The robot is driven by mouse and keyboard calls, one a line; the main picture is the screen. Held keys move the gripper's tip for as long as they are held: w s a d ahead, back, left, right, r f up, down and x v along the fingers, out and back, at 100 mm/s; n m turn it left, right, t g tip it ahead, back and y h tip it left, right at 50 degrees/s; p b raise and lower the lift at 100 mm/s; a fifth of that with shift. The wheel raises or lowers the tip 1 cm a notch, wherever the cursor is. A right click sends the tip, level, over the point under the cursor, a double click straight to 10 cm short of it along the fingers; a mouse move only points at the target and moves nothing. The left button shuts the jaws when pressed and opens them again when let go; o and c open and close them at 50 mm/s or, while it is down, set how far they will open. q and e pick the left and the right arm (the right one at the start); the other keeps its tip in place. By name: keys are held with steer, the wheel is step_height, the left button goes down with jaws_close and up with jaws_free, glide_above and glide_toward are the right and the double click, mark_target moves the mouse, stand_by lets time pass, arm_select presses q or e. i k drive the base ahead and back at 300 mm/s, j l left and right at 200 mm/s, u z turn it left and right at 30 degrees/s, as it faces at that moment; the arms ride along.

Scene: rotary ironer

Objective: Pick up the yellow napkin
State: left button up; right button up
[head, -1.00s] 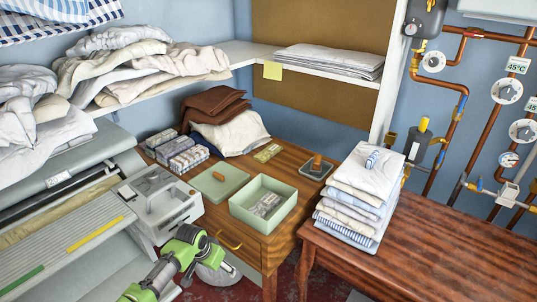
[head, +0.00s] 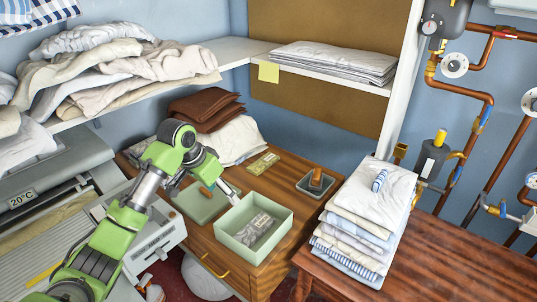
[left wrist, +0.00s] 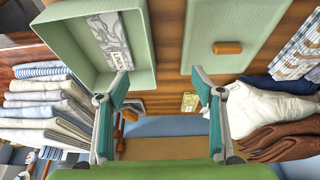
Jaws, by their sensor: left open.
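I see no cloth that is clearly a yellow napkin; the nearest in colour are cream cloths (head: 130,68) in the heap on the shelf. My left gripper (head: 229,192) is over the wooden cabinet, by the left rim of the open green box (head: 279,240). In the left wrist view its open, empty fingers (left wrist: 160,82) spread above the gap between the box (left wrist: 146,40) and its green lid (left wrist: 262,50). A grey packet (head: 262,226) lies in the box. The lid (head: 196,207) is partly hidden by my arm. My right gripper is not in view.
A folded linen stack (head: 366,215) stands on the right table (head: 450,258). Brown cloths (head: 207,106) and a white cloth (head: 238,140) lie at the cabinet's back. A yellow-green card (head: 263,163) and a stamp-like block (head: 316,181) lie nearby. The ironer (head: 60,165) is at left.

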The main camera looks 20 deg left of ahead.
mark_target(263, 163)
steer(key=i+j, duration=0.1)
steer(key=i, duration=0.8)
